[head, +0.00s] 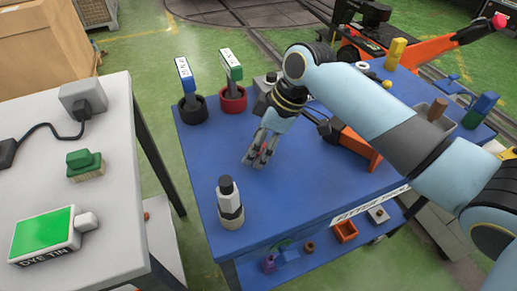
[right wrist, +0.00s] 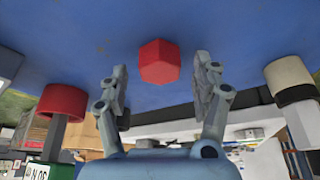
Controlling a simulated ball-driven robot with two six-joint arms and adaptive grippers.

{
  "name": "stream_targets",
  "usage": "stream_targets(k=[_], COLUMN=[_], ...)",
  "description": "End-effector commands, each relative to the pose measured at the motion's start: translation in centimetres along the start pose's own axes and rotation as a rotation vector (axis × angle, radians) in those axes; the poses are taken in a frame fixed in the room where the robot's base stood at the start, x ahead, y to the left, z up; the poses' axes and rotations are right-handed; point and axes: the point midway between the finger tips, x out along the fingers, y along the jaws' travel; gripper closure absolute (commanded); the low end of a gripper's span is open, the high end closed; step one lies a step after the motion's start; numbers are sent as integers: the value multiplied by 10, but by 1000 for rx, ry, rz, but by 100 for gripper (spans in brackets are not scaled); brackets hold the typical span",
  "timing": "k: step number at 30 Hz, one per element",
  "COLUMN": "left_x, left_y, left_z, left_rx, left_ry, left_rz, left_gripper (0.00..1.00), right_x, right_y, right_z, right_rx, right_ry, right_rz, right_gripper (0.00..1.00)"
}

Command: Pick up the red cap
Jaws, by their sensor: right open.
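The red cap (right wrist: 159,62) is a small faceted block on the blue table top. In the right wrist view it lies ahead of and between the two fingers of my right gripper (right wrist: 161,85), with a gap on each side. My right gripper is open and points down at the table in the head view (head: 259,153). There the fingers hide most or all of the cap. I cannot tell whether the fingertips touch the table. My left gripper is not in view.
The blue table (head: 290,195) also bears a red cup with a green sign (head: 232,97), a black cup with a blue sign (head: 191,106), a white-and-black bottle-like object (head: 230,205) and an orange part (head: 358,146). A white table (head: 120,225) stands at left.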

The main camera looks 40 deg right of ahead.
Motion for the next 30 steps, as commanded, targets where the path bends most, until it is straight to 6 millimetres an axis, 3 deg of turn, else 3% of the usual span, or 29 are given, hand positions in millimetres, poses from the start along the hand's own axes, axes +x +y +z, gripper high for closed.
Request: stream_targets(k=[2,15,23,30], left_x=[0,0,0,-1], left_y=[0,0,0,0], left_z=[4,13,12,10], left_rx=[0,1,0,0], left_ry=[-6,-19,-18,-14], left_rz=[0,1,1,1], left_gripper=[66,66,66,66], right_x=[0,-1,-2,-20], right_y=[0,0,0,1], right_z=[0,0,0,-8], right_rx=[0,0,0,-2], right_ry=[0,0,0,2], right_rz=[0,0,0,2], right_gripper=[35,89,89,89])
